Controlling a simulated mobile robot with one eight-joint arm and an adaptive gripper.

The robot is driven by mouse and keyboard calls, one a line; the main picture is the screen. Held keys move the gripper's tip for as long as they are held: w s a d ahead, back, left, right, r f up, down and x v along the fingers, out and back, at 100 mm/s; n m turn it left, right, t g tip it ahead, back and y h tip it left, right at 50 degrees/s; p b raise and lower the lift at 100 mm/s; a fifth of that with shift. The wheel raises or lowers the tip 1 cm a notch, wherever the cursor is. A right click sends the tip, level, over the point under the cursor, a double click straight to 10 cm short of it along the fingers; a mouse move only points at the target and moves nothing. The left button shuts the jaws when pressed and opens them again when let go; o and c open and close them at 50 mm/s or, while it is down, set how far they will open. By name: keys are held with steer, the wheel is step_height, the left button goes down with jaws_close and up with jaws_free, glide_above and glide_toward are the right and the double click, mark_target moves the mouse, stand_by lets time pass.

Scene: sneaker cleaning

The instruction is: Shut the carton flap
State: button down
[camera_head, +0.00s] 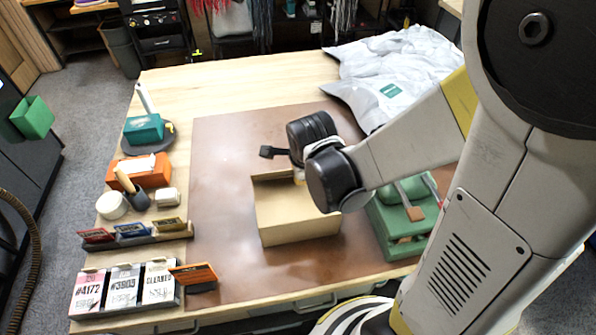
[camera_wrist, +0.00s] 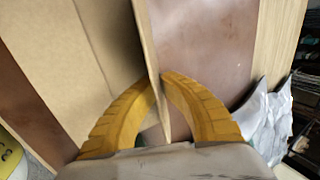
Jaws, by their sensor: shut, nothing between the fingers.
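The cardboard carton (camera_head: 298,228) sits on the brown mat, with its upper right part hidden behind my wrist. It also shows in the wrist view (camera_wrist: 50,45), filling the left side. A thin cardboard flap (camera_wrist: 150,45) stands edge-on there, running down to the fingers. My gripper (camera_wrist: 160,82) has its yellow curved fingers shut, with the tips together at the flap's edge. Whether they touch the flap is hard to tell. In the head view my gripper (camera_head: 299,178) is over the carton's far side, mostly hidden by the wrist.
A green box (camera_head: 395,225) with brushes stands to the right of the carton, partly behind my arm. Grey bags (camera_head: 395,75) lie at the back right. Bottles, brushes and cards line the table's left edge. The brown mat (camera_head: 225,180) is clear left of the carton.

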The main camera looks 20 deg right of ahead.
stand_by(0.3)
steer(key=c, duration=1.7)
jaws_free()
steer(key=shift+o, duration=0.2)
